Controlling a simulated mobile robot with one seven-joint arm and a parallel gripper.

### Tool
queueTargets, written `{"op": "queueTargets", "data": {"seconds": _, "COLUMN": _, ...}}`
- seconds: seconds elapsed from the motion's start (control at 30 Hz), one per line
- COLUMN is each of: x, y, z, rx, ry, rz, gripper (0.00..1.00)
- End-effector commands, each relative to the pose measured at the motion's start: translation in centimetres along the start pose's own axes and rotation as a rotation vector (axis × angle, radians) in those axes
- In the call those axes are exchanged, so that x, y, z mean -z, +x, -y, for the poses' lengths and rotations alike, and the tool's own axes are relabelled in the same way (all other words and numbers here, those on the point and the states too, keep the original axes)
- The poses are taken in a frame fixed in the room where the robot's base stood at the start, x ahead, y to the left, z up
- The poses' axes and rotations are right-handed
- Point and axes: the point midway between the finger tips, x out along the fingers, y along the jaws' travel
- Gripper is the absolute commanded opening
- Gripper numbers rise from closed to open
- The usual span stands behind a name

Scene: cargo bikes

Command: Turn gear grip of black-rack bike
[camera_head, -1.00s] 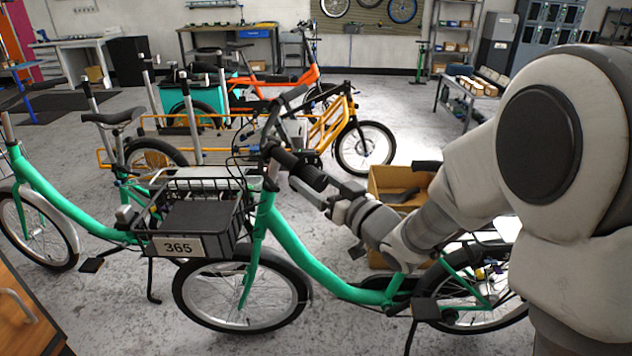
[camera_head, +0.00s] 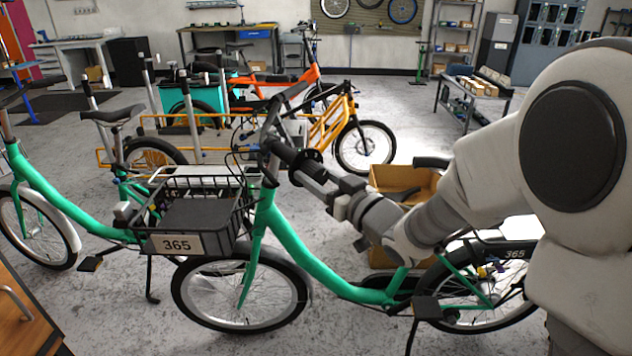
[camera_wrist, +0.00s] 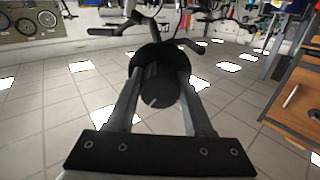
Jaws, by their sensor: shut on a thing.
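The near green bike (camera_head: 300,255) stands upright and carries a black front rack (camera_head: 178,221) with a 365 plate. A black rear rack also shows, partly behind my arm. Its dark handlebar grip (camera_head: 284,154) points toward my arm. In the wrist view, the round end of the grip (camera_wrist: 159,86) sits between my two fingers. My gripper (camera_head: 308,172) is shut on this grip, with a finger on each side; it also shows in the wrist view (camera_wrist: 160,78). The fingers cover part of the grip, and I cannot tell how far it is turned.
Another green bike (camera_head: 58,205) stands at the left. Yellow (camera_head: 330,125) and orange (camera_head: 262,88) cargo bikes stand behind. A cardboard box (camera_head: 400,178) is behind my forearm. A wooden cabinet (camera_head: 22,310) fills the lower left corner. Open floor lies at the back right.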

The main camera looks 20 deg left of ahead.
Motion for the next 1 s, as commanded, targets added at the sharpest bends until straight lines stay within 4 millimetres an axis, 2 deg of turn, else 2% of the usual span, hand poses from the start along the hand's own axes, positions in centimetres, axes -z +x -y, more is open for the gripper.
{"op": "queueTargets", "data": {"seconds": 0.1, "x": -0.54, "y": -0.05, "z": -0.1, "rx": -0.002, "ry": -0.089, "rz": -0.003, "gripper": 0.0}}
{"op": "queueTargets", "data": {"seconds": 0.6, "x": -0.43, "y": -0.04, "z": -0.18, "rx": -0.004, "ry": -0.496, "rz": -0.001, "gripper": 0.0}}
{"op": "queueTargets", "data": {"seconds": 1.0, "x": -0.16, "y": -0.03, "z": -0.2, "rx": -0.005, "ry": -0.662, "rz": 0.002, "gripper": 0.0}}
